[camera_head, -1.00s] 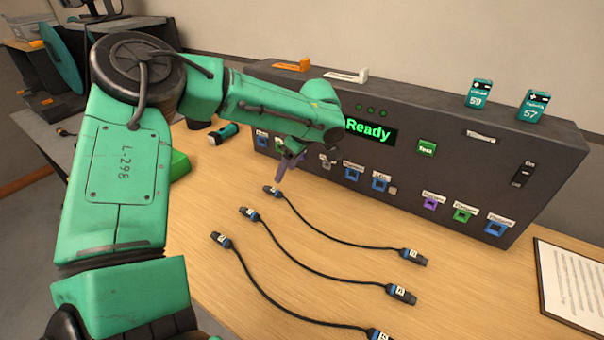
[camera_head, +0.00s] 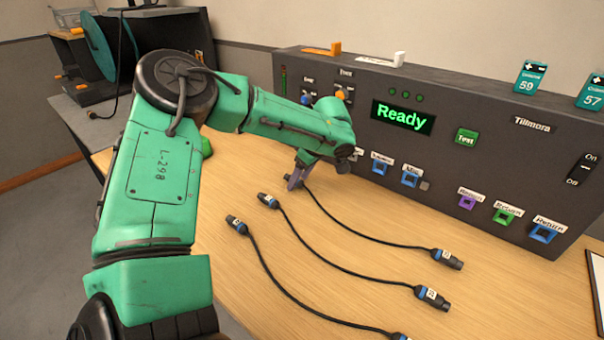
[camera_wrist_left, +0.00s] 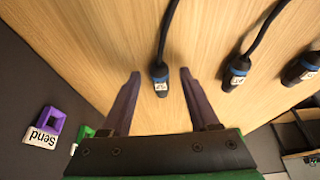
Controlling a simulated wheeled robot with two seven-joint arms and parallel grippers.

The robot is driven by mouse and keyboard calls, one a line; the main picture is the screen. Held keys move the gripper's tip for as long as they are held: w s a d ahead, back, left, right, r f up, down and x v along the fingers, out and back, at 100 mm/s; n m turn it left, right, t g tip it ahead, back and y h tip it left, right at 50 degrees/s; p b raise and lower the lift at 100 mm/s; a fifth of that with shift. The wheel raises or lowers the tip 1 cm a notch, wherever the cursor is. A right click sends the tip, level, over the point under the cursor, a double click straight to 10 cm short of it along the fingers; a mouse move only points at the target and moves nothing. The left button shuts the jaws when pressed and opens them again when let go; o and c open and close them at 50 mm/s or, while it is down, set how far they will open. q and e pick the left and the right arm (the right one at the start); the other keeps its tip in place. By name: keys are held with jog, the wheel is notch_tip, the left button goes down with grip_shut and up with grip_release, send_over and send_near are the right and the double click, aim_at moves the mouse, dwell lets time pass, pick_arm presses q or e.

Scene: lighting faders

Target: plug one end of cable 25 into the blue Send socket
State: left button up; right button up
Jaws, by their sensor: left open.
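Three dark cables with blue-ringed plugs lie on the table. The farthest cable (camera_head: 365,238) has its right plug (camera_head: 447,259) free on the wood. Its left plug is hidden by my left gripper (camera_head: 297,181) in the head view. In the left wrist view that plug (camera_wrist_left: 160,80) lies between the open, spread fingers of my left gripper (camera_wrist_left: 160,96). Its label is too small to read surely, so I cannot tell which cable is 25. A purple socket (camera_wrist_left: 56,122) labelled Send shows in the wrist view. My right gripper is not in view.
The dark panel (camera_head: 480,150) with a Ready display (camera_head: 403,116) stands along the back. Two other cables (camera_head: 340,268) (camera_head: 290,293) lie nearer. A framed sheet (camera_head: 596,280) is at right.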

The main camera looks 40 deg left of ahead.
aim_at(300, 180)
pick_arm(q)
grip_shut()
notch_tip(300, 180, up, 5)
jog(key=p, duration=0.4)
jog(key=shift+r, duration=0.15)
